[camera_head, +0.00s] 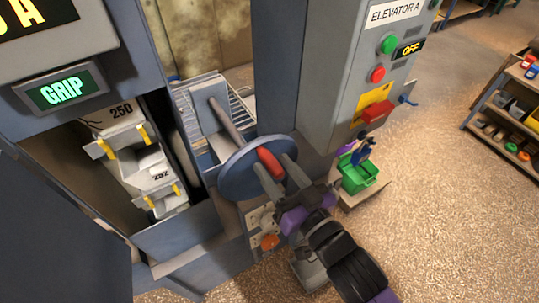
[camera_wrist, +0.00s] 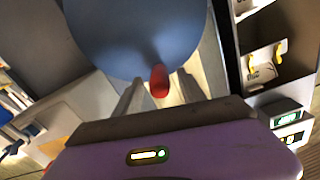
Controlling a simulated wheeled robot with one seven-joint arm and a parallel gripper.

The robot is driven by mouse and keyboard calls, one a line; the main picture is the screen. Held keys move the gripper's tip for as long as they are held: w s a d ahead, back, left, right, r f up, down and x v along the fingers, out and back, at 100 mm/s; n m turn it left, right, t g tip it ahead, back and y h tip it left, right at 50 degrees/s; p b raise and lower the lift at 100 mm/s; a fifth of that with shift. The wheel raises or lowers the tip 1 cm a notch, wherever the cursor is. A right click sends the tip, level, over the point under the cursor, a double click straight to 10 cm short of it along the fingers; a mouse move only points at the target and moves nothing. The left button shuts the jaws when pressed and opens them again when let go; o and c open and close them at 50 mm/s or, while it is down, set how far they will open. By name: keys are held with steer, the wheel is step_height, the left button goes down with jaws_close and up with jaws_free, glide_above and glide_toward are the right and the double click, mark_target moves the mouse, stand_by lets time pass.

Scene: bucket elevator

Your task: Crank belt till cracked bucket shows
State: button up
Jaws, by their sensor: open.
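The blue-grey crank wheel (camera_head: 240,172) faces my arm, with a red handle (camera_head: 272,165) sticking out of it. My gripper (camera_head: 273,168) is open, with one finger on each side of the handle. In the wrist view the red handle (camera_wrist: 159,82) lies between the two spread fingers, in front of the wheel (camera_wrist: 130,35). A gap shows beside the handle; contact cannot be told. In the elevator opening at left, a pale bucket (camera_head: 121,114) marked 250 sits above another bucket (camera_head: 156,172) with yellow brackets. I cannot make out a crack on either.
A display (camera_head: 62,91) reads GRIP. The grey control cabinet (camera_head: 324,60) reads ELEVATOR A and OFF, with green and red buttons. A green bin (camera_head: 361,176) stands right of my gripper. A shelf (camera_head: 510,118) is at far right; the floor between is clear.

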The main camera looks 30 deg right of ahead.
steer(key=shift+w+p, duration=0.3)
steer(key=shift+w, duration=1.15)
jaws_close()
stand_by(0.4)
